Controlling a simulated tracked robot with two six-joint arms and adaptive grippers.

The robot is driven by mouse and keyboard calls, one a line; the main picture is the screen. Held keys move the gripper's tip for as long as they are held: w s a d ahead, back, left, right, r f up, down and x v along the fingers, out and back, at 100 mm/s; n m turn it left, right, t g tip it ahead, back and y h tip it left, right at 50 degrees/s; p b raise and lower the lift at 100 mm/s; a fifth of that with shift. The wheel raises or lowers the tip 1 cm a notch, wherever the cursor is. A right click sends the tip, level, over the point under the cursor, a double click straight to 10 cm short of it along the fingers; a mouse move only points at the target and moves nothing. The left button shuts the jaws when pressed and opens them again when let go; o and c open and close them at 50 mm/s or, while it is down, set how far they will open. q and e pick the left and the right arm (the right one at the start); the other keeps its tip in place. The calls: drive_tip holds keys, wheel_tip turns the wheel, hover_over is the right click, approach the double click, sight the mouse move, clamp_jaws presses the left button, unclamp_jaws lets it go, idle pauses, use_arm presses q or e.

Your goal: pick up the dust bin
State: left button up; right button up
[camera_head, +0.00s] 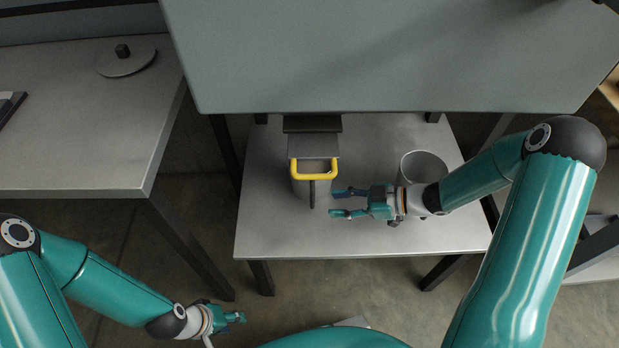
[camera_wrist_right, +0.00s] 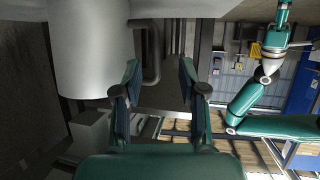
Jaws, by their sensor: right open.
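The dust bin appears to be the grey cylindrical container (camera_head: 301,188) with a dark upright handle on its front. It sits under a yellow handle (camera_head: 314,164) at the middle of the low table. In the right wrist view a large pale grey cylinder (camera_wrist_right: 88,50) stands at upper left, with a dark loop handle (camera_wrist_right: 151,60) on its side. My right gripper (camera_head: 336,202) is open and empty, just right of the container's handle and apart from it. The handle shows ahead between its fingers (camera_wrist_right: 160,85). My left gripper (camera_head: 238,317) is low at the left, away from the table; its opening is unclear.
An open grey round container (camera_head: 422,167) stands on the low table (camera_head: 300,238), behind my right wrist. A large grey panel (camera_head: 390,60) overhangs the table's back. A higher grey table (camera_head: 80,150) is at left. The low table's front is clear.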

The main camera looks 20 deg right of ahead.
sight(312, 206)
drive_tip(key=b+x, duration=0.1)
drive_tip(key=x, duration=0.2)
drive_tip(key=b+x, duration=0.1)
drive_tip(key=x, duration=0.3)
drive_tip(key=shift+w+a, duration=0.15)
drive_tip(key=shift+w, duration=0.2)
clamp_jaws()
drive_tip(key=shift+r, duration=0.1)
